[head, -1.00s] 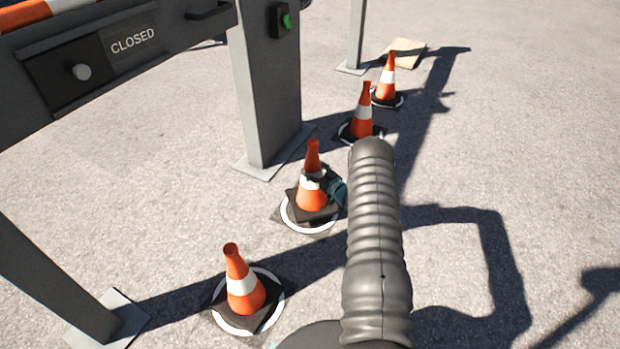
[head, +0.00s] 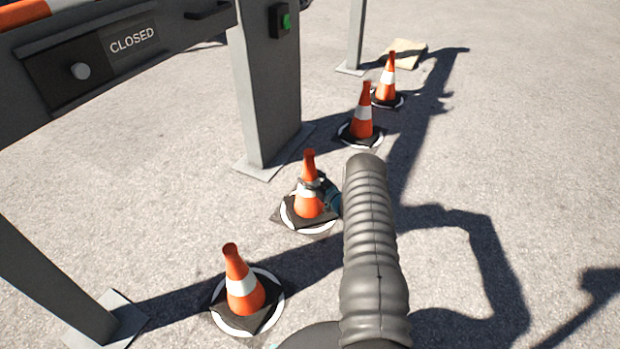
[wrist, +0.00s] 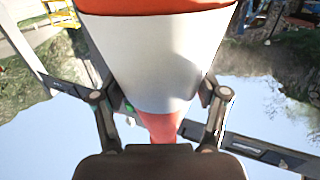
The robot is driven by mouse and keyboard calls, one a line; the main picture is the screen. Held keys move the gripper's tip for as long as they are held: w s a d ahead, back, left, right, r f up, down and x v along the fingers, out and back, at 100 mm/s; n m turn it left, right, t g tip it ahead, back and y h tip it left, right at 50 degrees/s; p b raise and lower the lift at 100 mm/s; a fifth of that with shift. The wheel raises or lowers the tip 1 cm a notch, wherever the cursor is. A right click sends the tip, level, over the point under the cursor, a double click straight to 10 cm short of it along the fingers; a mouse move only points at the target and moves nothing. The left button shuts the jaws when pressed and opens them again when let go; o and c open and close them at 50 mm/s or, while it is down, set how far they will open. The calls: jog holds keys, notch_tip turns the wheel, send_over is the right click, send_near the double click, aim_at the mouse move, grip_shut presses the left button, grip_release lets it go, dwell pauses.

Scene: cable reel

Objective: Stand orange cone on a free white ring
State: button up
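An orange cone with a white band (head: 308,186) stands upright in the head view, its black base over a white ring (head: 300,226) on the ground. My gripper (head: 316,184) is at the cone's band, partly hidden behind the cone and my arm. In the wrist view the same cone (wrist: 155,60) fills the middle, and the fingers of my gripper (wrist: 158,98) press on both sides of its white band. The base looks down on the ring or very close to it; a small gap cannot be ruled out.
Other cones stand on white rings: a near one (head: 240,285), one behind (head: 362,115) and a far one (head: 387,80). A grey barrier post (head: 270,90) is close on the left, with a "CLOSED" panel (head: 130,40). Open ground lies to the right.

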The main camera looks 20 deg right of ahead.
jog(key=o, duration=0.3)
jog(key=shift+o, duration=0.2)
